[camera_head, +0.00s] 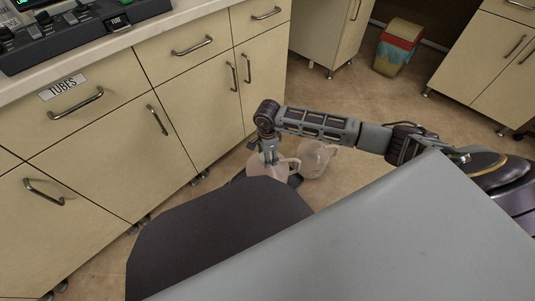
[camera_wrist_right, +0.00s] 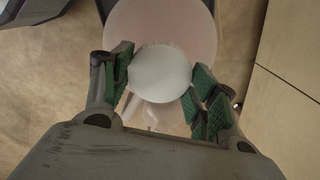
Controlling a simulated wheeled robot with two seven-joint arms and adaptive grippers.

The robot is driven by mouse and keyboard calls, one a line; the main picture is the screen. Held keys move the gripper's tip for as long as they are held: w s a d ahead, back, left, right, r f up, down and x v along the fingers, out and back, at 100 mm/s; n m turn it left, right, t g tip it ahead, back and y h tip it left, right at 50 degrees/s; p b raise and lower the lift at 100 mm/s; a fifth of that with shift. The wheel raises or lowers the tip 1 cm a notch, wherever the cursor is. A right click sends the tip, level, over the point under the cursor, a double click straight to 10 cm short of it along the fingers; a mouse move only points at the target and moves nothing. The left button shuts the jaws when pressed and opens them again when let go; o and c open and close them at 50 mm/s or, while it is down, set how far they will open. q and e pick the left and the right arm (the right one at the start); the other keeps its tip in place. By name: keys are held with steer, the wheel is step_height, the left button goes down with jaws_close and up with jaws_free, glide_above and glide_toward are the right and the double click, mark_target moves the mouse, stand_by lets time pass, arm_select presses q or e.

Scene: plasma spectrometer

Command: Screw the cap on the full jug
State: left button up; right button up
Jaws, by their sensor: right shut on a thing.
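A pale, pinkish jug (camera_head: 264,172) with a handle stands low near the floor, directly below my right gripper (camera_head: 269,158). In the right wrist view, the jug's wide round body (camera_wrist_right: 190,22) shows behind a round white cap (camera_wrist_right: 160,74). My right gripper, also in the wrist view (camera_wrist_right: 160,84), is shut on the cap, with green pads on either side. The cap is over the jug's top; I cannot tell how tightly it sits. A second similar jug (camera_head: 314,160) stands just to the right. The fill levels are unclear. My left gripper is not in view.
Cream cabinets (camera_head: 110,150) with metal handles line the left side, with a dark instrument (camera_head: 80,32) on the counter above. A dark flat edge (camera_head: 296,181) shows beside the jug. A colourful bin (camera_head: 396,50) stands at the back; the floor before it is clear.

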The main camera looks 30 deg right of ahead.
steer(key=shift+m+p, duration=0.95)
steer(key=shift+m, duration=1.35)
steer(key=shift+m+p, duration=0.9)
steer(key=shift+m, duration=1.2)
steer(key=o, duration=0.8)
steer(key=shift+o, duration=0.2)
steer(key=shift+n, duration=0.3)
